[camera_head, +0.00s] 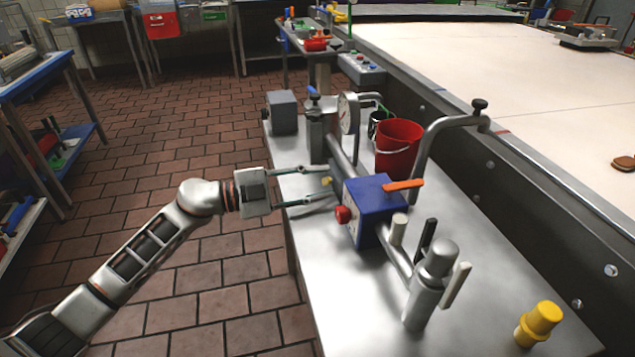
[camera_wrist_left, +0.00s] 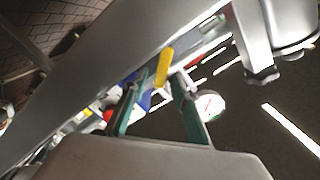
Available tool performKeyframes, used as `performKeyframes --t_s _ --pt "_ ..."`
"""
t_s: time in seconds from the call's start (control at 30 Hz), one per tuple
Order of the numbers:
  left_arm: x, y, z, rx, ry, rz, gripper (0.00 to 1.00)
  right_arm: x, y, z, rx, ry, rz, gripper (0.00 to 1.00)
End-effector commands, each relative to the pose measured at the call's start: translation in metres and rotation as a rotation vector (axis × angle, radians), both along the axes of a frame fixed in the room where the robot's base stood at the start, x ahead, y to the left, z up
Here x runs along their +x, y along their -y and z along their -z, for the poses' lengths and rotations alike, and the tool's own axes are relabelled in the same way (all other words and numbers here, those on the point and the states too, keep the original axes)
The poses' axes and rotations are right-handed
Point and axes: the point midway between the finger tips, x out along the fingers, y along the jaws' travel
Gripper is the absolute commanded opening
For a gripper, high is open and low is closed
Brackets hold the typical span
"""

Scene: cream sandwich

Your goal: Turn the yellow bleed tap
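The yellow bleed tap (camera_head: 327,181) is a small yellow piece beside the blue box (camera_head: 375,207) on the steel bench, partly hidden. In the left wrist view the tap (camera_wrist_left: 164,67) shows as a yellow lever just beyond the fingertips. My left gripper (camera_head: 329,184) reaches in from the left, fingers spread around the tap's place. In the wrist view the fingers of my left gripper (camera_wrist_left: 160,80) are apart, with the lever in line with the gap. I cannot tell whether either finger touches it. My right gripper is not in view.
The blue box has an orange lever (camera_head: 403,185) and a red knob (camera_head: 342,214). A gauge (camera_head: 349,113), a red bucket (camera_head: 397,147) and a bent grey pipe (camera_head: 428,150) stand behind. A yellow cap (camera_head: 540,322) stands at the front right. The brick floor left is open.

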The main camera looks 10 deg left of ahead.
Motion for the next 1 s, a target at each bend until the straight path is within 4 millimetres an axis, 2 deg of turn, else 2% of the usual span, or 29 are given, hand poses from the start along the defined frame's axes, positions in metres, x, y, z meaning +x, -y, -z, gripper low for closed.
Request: performKeyframes --t_s 0.17,0.3,0.57,1.0 --pt "0.000 0.000 0.000 0.000 0.000 0.000 0.29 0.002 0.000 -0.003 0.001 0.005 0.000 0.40" --pt "0.000 0.000 0.000 0.001 0.000 -0.001 0.00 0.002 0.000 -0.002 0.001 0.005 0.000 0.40" --pt "-0.001 0.000 0.001 0.011 0.023 0.000 0.00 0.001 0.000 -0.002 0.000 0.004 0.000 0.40" --pt "-0.006 0.002 0.013 0.136 0.323 -0.001 0.00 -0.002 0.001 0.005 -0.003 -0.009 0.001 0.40"
